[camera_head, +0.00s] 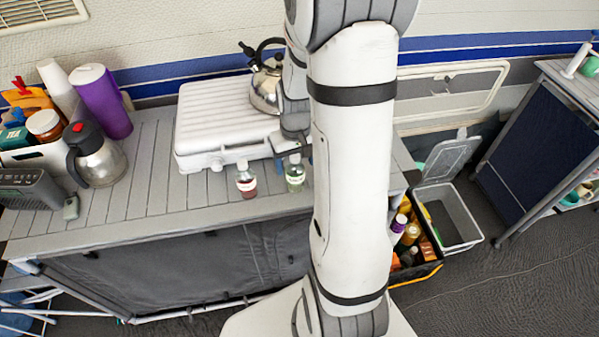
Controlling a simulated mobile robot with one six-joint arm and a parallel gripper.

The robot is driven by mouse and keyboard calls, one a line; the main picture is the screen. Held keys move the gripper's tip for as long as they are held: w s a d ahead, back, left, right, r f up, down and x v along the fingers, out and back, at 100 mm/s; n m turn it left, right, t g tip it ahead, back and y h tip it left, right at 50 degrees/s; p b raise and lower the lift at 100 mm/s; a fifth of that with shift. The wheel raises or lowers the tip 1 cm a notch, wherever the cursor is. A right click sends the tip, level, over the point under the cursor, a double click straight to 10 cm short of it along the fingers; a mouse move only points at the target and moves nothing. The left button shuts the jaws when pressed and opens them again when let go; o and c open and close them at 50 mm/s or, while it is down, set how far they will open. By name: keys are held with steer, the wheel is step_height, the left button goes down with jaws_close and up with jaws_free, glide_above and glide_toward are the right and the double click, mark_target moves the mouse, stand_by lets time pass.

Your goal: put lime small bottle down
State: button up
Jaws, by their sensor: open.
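The lime small bottle (295,177) is a clear bottle with a pale cap and greenish contents. It stands upright near the front edge of the grey slatted table (150,205), beside the white case. My gripper (294,163) is open and points down right at the bottle's top, with its jaws about the cap. I cannot tell whether a finger touches it. My arm hides part of the gripper and the table to the right.
A similar bottle with red contents (246,180) stands close to the left. Behind are the white case (222,122) and a steel kettle (265,90). A crate (432,262) is on the floor.

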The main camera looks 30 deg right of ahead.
steer(key=shift+f, duration=0.4)
steer(key=shift+r, duration=0.15)
steer(key=c, duration=1.5)
